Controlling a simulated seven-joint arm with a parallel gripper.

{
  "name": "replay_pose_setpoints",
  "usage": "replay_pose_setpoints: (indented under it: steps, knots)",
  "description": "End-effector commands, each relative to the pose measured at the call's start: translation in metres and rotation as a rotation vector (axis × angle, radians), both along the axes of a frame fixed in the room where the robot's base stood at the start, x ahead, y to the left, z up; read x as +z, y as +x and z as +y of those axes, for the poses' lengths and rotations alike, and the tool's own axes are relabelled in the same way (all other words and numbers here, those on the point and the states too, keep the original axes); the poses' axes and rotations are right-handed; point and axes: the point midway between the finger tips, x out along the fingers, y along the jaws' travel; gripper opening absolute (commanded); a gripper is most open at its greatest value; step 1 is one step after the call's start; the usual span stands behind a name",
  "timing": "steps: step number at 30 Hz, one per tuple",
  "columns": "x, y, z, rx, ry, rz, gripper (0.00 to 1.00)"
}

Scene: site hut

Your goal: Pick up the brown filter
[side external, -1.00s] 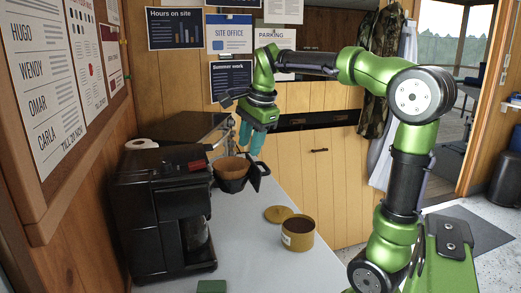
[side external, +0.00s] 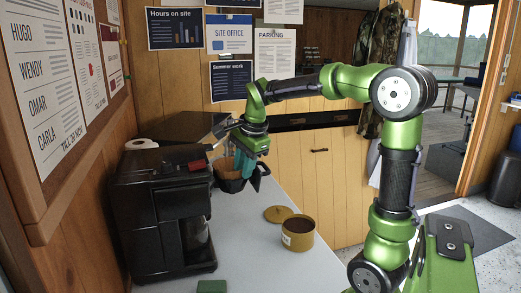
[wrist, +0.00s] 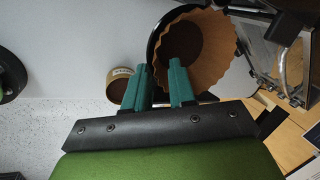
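My gripper (side external: 244,165) points down at the basket's right side. In the wrist view its two teal fingers (wrist: 160,72) are apart, with a gap between them; the right one overlaps the filter's near edge. Whether a finger touches the paper I cannot tell.
An open tin (side external: 298,237) with dark contents stands on the grey counter (side external: 250,265), its round lid (side external: 278,213) beside it. A green block (side external: 211,286) lies at the front edge. The counter's front middle is clear.

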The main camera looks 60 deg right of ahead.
Motion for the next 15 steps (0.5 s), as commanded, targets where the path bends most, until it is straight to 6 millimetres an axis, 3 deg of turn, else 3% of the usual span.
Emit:
replay_pose_setpoints:
  steps: [1, 5, 15]
  knots:
    - [0.0003, 0.0, 0.0, 0.0, 0.0, 0.0, 0.17]
    - [0.0004, 0.0, 0.0, 0.0, 0.0, -0.001, 0.0]
    - [0.0004, -0.0002, 0.0002, 0.0, 0.0, 0.0, 0.0]
